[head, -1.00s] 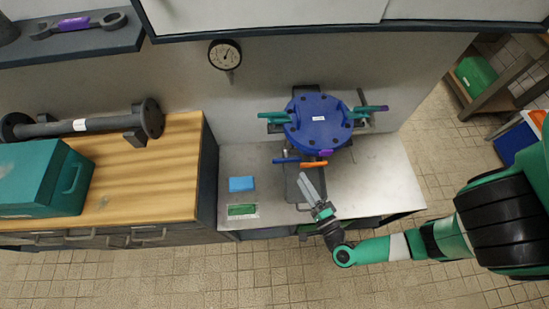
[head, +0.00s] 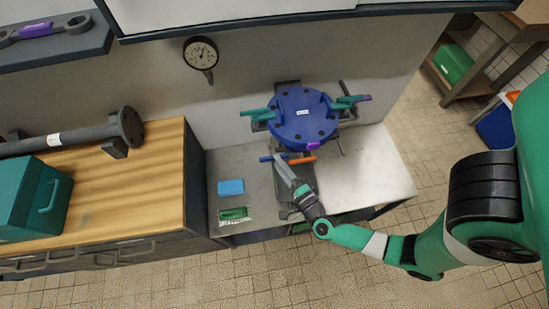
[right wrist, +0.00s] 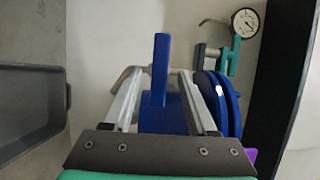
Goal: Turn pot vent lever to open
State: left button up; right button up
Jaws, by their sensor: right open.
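The pot is a dark blue round vessel with a bolted lid (head: 302,114) and teal clamp handles, standing on the bench against the wall. At its front is a small lever with a blue end (head: 266,158) and an orange end (head: 304,160). My right gripper (head: 283,168) is at the front of the pot, its fingers reaching up to this lever. In the right wrist view a blue upright lever part (right wrist: 161,70) stands between the two open fingers (right wrist: 158,82); I cannot see contact. The pot's edge (right wrist: 218,102) is just right of them. My left gripper is out of view.
A blue block (head: 230,187) and a green item (head: 233,213) lie on the bench left of the gripper. A gauge (head: 201,53) hangs on the wall. A grey tray (right wrist: 30,110) shows in the wrist view. The bench right of the pot is clear.

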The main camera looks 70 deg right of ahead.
jog(key=x, duration=0.3)
jog(key=shift+w+d, duration=0.25)
grip_shut()
